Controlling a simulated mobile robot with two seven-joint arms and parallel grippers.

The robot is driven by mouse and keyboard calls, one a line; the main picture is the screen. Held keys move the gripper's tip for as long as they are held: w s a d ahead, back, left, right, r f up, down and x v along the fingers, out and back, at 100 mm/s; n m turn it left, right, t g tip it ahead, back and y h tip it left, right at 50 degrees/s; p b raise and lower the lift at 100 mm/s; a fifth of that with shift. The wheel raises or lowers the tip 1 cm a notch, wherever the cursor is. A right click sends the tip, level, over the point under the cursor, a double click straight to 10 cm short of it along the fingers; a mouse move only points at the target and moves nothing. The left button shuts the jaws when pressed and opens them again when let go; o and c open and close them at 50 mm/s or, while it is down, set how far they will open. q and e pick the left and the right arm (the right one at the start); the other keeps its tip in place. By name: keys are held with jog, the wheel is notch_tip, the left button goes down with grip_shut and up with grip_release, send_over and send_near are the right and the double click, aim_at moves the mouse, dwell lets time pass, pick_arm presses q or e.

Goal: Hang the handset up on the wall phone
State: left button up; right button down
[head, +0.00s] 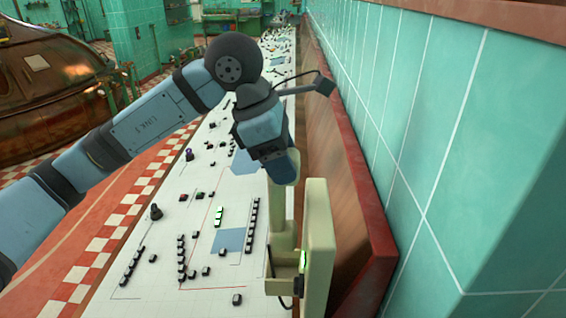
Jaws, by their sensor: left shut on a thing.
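The wall phone (319,235) is a tall cream box at the lower middle, with a small green light on its side. A cream cradle part (280,287) sticks out at its lower left. The cream handset (283,222) stands about upright, close beside the phone's left face. My left gripper (284,172) comes from above and is shut on the handset's upper part, hiding some of it. I cannot tell whether the handset's lower end touches the cradle. A dark cord (270,262) shows near its lower end. My right gripper is not in view.
A long white control desk (170,270) with black knobs and buttons runs below and left of the phone. A red-edged wooden panel (345,225) and a green tiled wall (440,140) bound the right side. A copper kettle (45,95) stands far left.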

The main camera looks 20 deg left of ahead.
aim_at(285, 187)
pick_arm(q)
jog(key=shift+f+b, duration=0.3)
jog(key=shift+f, duration=0.4)
jog(key=shift+f+b, duration=0.8)
jog(key=shift+f, duration=1.25)
jog(key=shift+w+d+b, duration=0.1)
jog(key=shift+d+b, duration=0.05)
jog(key=shift+b, duration=0.2)
jog(key=shift+b, duration=0.7)
jog(key=shift+f+b, duration=2.45)
jog(key=shift+f, duration=0.15)
dwell(1.3)
jog(key=o, duration=1.4)
